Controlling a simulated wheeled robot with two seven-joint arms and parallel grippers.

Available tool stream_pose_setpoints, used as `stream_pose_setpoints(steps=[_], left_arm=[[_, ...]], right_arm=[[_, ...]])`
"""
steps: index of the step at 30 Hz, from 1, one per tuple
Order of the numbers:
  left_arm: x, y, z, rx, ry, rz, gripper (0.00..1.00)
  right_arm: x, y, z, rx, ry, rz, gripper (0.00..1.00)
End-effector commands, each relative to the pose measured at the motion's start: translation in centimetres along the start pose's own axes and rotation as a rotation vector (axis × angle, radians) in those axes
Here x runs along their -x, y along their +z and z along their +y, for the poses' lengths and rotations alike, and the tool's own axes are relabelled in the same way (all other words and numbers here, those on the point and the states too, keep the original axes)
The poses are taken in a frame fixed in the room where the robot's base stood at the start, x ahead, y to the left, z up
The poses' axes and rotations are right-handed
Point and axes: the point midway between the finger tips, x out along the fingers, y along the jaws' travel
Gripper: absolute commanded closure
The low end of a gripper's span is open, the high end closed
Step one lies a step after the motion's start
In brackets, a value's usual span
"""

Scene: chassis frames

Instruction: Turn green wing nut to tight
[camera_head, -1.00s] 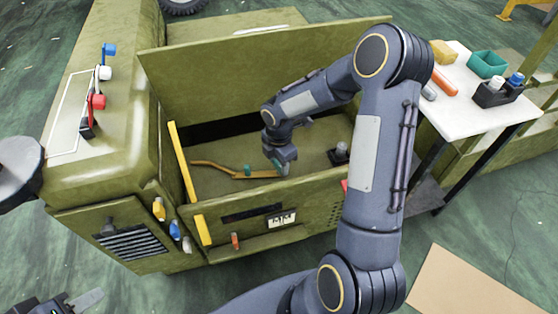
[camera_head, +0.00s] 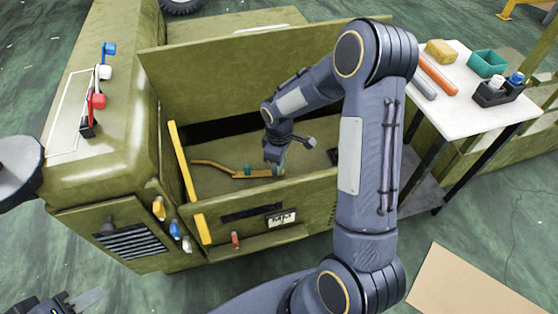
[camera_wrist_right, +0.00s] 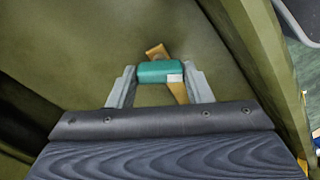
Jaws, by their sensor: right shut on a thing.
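The green wing nut (camera_wrist_right: 160,72) is a teal block with a small white mark at one end. In the right wrist view it sits between both fingers of my right gripper (camera_wrist_right: 160,88), which is shut on it. An orange-brown strap (camera_wrist_right: 178,92) passes behind it. In the head view my right gripper (camera_head: 277,165) reaches down into the open green bay and mostly hides the nut. Another small teal piece (camera_head: 247,170) shows further left on the strap (camera_head: 210,165). My left gripper (camera_head: 88,299) is at the lower left corner, partly cut off, away from the bay.
The green housing (camera_head: 240,205) has walls around the bay and a raised panel (camera_head: 240,75) behind. Yellow strips (camera_head: 183,160) stand at its left. A white table (camera_head: 480,112) at right holds a teal tray (camera_head: 488,63) and other items. Coloured levers (camera_head: 97,101) are at left.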

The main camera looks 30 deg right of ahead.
Motion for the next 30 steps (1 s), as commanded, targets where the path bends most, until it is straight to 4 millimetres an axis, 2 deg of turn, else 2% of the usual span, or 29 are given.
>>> stream_pose_setpoints(steps=[18,30], left_arm=[[0.31,-0.15,0.14,0.000,0.000,0.000,0.64],[0.48,-0.24,0.22,0.000,0.000,0.000,0.64]], right_arm=[[0.10,0.00,0.06,-0.543,0.001,0.000,0.77],[0.05,0.02,0.07,-0.720,0.001,0.000,0.77]])
